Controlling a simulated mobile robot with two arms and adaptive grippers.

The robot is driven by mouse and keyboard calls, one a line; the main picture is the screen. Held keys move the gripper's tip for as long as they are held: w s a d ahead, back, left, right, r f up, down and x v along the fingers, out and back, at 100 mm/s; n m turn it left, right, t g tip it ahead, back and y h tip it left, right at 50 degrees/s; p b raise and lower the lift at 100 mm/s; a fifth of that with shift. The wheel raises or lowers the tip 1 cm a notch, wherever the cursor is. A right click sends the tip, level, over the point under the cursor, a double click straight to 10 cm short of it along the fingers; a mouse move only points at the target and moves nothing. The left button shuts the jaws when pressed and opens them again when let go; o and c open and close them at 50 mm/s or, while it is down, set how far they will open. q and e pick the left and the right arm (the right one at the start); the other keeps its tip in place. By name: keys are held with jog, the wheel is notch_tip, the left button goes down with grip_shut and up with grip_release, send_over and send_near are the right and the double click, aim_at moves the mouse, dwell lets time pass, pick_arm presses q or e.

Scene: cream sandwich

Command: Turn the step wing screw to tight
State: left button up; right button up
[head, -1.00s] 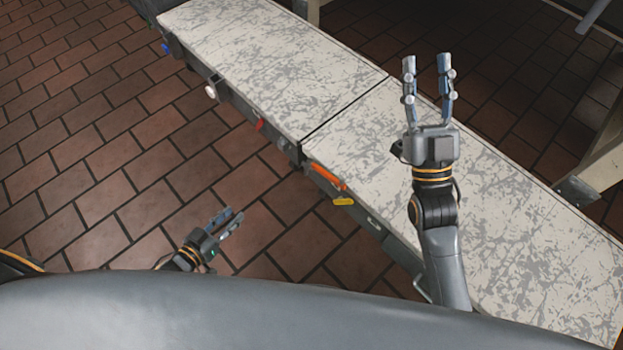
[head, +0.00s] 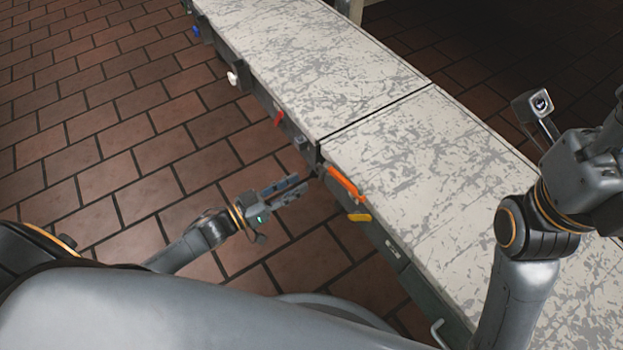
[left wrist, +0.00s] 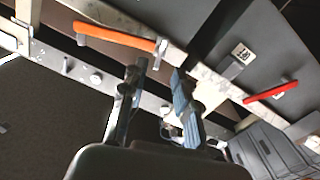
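I cannot tell for sure which fitting is the step wing screw. Several small fittings sit along the side rail of the long table, among them an orange handle (head: 345,184), a yellow handle (head: 359,217) and a red handle (head: 278,118). My left gripper (head: 297,187) is beside the rail, just left of the orange handle, with its fingers apart and nothing between them. In the left wrist view its fingertips (left wrist: 160,70) point toward the rail, between the orange handle (left wrist: 114,36) and the red handle (left wrist: 270,92). My right gripper (head: 590,165) is cut by the right edge.
The pale speckled table (head: 420,150) runs diagonally, with a seam across it, and its top is clear. A white knob (head: 233,78) and a blue knob (head: 196,32) stick out farther along its side. The brick floor (head: 90,140) left of it is free.

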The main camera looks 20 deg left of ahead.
aim_at(321, 171)
pick_arm(q)
jog(key=shift+b+x, duration=0.8)
jog(key=shift+x, duration=2)
grip_shut()
